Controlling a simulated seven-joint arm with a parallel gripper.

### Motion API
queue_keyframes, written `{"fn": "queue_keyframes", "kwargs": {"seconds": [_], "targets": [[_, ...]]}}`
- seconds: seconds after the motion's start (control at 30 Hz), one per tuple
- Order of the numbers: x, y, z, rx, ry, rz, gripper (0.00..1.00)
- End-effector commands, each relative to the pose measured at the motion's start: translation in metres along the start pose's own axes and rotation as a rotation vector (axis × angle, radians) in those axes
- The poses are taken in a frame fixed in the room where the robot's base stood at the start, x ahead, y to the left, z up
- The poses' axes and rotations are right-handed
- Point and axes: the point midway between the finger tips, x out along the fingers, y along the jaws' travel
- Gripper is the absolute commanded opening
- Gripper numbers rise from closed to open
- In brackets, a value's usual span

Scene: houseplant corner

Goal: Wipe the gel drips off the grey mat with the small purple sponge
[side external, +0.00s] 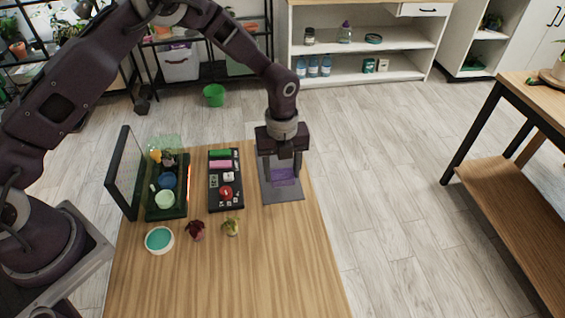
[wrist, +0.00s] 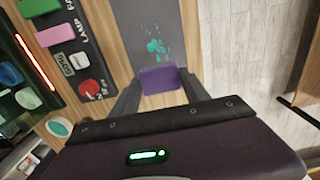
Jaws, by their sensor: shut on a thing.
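The small purple sponge (side external: 284,176) is held between the fingers of my gripper (side external: 283,172) over the grey mat (side external: 284,195). In the wrist view the sponge (wrist: 160,79) sits between my two fingertips (wrist: 160,90). Teal gel drips (wrist: 156,45) show on the grey mat (wrist: 140,12) just beyond the sponge in the wrist view. In the side view my gripper hides the drips. I cannot tell whether the sponge touches the mat.
The table's front (side external: 240,285) is clear.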

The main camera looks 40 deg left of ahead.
Motion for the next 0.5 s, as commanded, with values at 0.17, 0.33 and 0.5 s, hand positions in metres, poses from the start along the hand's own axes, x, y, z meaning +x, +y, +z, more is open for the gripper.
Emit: {"fn": "queue_keyframes", "kwargs": {"seconds": [0.17,0.33,0.5], "targets": [[0.017,0.000,-0.001,0.001,0.001,0.001,0.21],[0.035,0.000,-0.001,0.001,0.001,0.002,0.21],[0.040,0.000,0.013,-0.002,-0.001,-0.001,0.16]]}}
